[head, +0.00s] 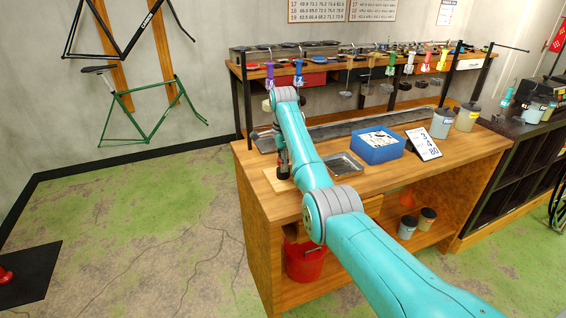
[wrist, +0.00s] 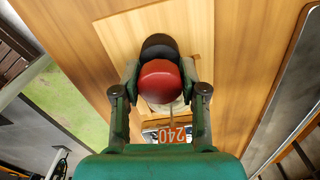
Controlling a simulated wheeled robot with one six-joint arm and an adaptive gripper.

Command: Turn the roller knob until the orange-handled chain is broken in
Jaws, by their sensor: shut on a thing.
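The red roller knob (wrist: 160,82) is round and sits between the two fingers of my gripper (wrist: 160,70) in the wrist view. The fingers are closed on its sides. A dark round part (wrist: 158,46) shows just beyond the knob. An orange plate with white digits that look like 240 (wrist: 172,134) lies close below the knob, partly hidden by my gripper. In the head view my gripper (head: 283,158) is low over the left end of the wooden bench, and the knob is hidden there.
On the bench (head: 262,200) stand a metal tray (head: 344,166), a blue box (head: 378,146), a white sign with numbers (head: 423,142) and a grey tin (head: 442,123). Several coloured tags and chains hang from the rack (head: 330,64) behind. A red bucket (head: 306,262) is below.

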